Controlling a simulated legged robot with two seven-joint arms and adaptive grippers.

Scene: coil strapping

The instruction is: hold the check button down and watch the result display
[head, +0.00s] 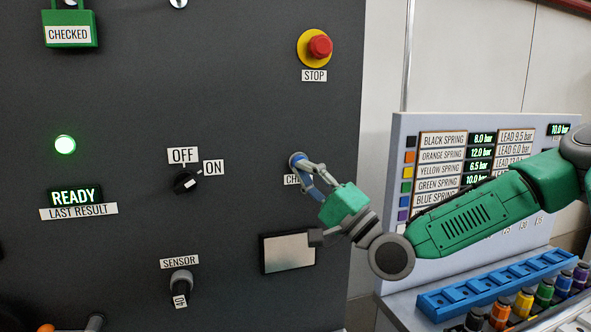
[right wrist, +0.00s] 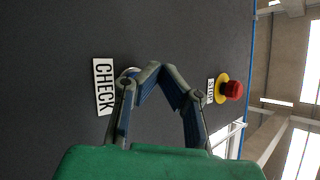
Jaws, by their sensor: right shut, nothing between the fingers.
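The check button (head: 296,158) is on the dark panel beside its partly covered CHECK label (head: 292,180). My right gripper (head: 303,163) is shut and empty, with its fingertips at the button and covering most of it. In the right wrist view, the fingertips (right wrist: 157,69) meet close to the panel beside the CHECK label (right wrist: 104,87). I cannot tell whether the button is pressed in. The result display (head: 75,196) reads READY in white-green letters above a LAST RESULT label. My left gripper is not in view.
A red STOP button (head: 320,46) on a yellow base is above my right gripper. An OFF/ON switch (head: 185,181) points toward ON. A green lamp (head: 65,145) is lit. A SENSOR knob (head: 181,282) is lower. A blue rack (head: 440,303) and several coloured bottles stand at right.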

